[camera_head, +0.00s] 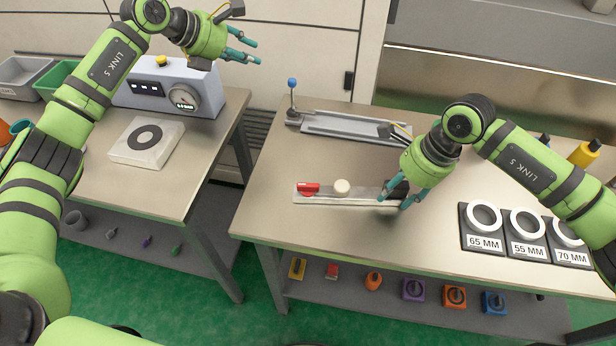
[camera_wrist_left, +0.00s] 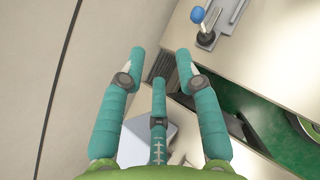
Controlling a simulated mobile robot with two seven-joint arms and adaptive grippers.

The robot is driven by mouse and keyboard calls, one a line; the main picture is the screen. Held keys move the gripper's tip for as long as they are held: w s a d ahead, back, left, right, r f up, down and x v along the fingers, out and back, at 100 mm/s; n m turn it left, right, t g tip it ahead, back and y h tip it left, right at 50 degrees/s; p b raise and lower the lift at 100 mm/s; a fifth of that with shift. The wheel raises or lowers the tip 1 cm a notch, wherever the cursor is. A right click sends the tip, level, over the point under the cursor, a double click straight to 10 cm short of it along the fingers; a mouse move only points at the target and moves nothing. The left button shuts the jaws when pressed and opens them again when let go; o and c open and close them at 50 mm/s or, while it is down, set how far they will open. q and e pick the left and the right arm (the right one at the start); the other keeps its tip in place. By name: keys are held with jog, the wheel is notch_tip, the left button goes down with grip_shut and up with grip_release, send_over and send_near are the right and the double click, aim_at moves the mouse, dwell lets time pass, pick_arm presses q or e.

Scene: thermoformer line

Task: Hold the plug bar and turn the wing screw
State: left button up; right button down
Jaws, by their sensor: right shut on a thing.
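The plug bar (camera_head: 363,198) is a flat silver bar lying on the right-hand table. It carries a round cream knob (camera_head: 342,187) near its middle and a red wing screw (camera_head: 308,187) at its left end. A dark block (camera_head: 398,187) sits at its right end. My right gripper (camera_head: 396,198) is shut around this dark block, its fingers partly hiding it. My left gripper (camera_head: 248,51) is raised above the back of the left table, far from the bar. In the left wrist view its teal fingers (camera_wrist_left: 160,65) are spread and empty.
Behind the bar lies a metal fixture (camera_head: 350,127) with a blue-knobbed lever (camera_head: 292,88). Labelled black plates with white rings (camera_head: 484,217) lie at the right. A gap separates the tables.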

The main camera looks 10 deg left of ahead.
pick_arm(q)
jog(key=s+d+f+m+g, duration=0.1)
jog(key=s+d+m+g, duration=0.2)
jog(key=d, duration=0.5)
jog(key=s+d+f+m+g, duration=0.1)
jog(key=s+d+f+g, duration=0.1)
jog(key=s+d, duration=0.4)
jog(key=m+g+y, duration=0.3)
jog(key=y, duration=0.3)
send_over(316, 185)
notch_tip(316, 185, down, 3)
jog(key=shift+f, duration=4.45)
grip_shut()
jog(key=shift+d, duration=0.1)
